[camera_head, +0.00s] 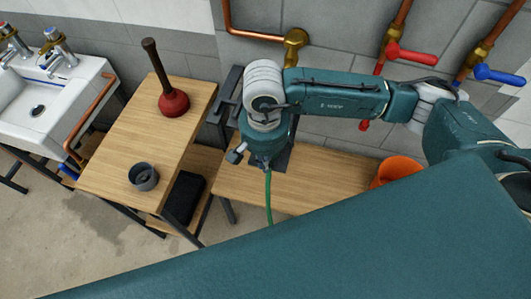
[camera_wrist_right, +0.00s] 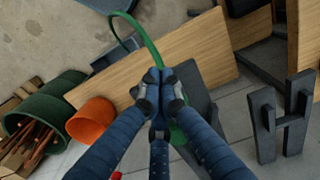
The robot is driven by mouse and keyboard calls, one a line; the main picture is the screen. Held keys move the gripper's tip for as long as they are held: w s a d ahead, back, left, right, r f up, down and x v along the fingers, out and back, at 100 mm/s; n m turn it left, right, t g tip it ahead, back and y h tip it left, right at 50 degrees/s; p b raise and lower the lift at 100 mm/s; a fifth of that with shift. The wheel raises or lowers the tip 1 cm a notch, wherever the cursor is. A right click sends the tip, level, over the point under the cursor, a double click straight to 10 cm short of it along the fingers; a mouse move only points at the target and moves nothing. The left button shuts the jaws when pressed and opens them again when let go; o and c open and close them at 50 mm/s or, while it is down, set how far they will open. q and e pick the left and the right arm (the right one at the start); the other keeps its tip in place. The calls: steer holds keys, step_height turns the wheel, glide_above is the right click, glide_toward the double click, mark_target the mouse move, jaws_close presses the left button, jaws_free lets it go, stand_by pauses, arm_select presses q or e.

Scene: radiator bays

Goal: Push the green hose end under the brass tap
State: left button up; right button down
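The green hose (camera_head: 269,198) hangs down below my right gripper (camera_head: 262,165) in the head view. In the right wrist view the hose (camera_wrist_right: 146,40) runs up from the fingertips and curls over to the upper left; some green also shows below the fingers. The fingers of my right gripper (camera_wrist_right: 158,85) are drawn together around the hose, hiding part of it. The brass tap (camera_head: 295,37) is on the grey tiled wall, at the end of a copper pipe, above and beyond my right wrist. My left gripper is not in view.
A wooden bench (camera_head: 310,178) lies below the gripper, with an orange bucket (camera_head: 398,168) at its right. A wooden table (camera_head: 135,165) on the left bears a plunger (camera_head: 172,100) and a grey cup (camera_head: 143,176). Red (camera_head: 412,54) and blue (camera_head: 500,75) valve handles stick out at right.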

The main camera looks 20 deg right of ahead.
steer(key=shift+w+d, duration=0.25)
steer(key=shift+w, duration=0.2)
steer(key=w+d+b, duration=0.7)
steer(key=w+b, duration=0.4)
steer(key=b, duration=0.1)
steer(key=shift+d, duration=0.2)
steer(key=shift+s, duration=0.1)
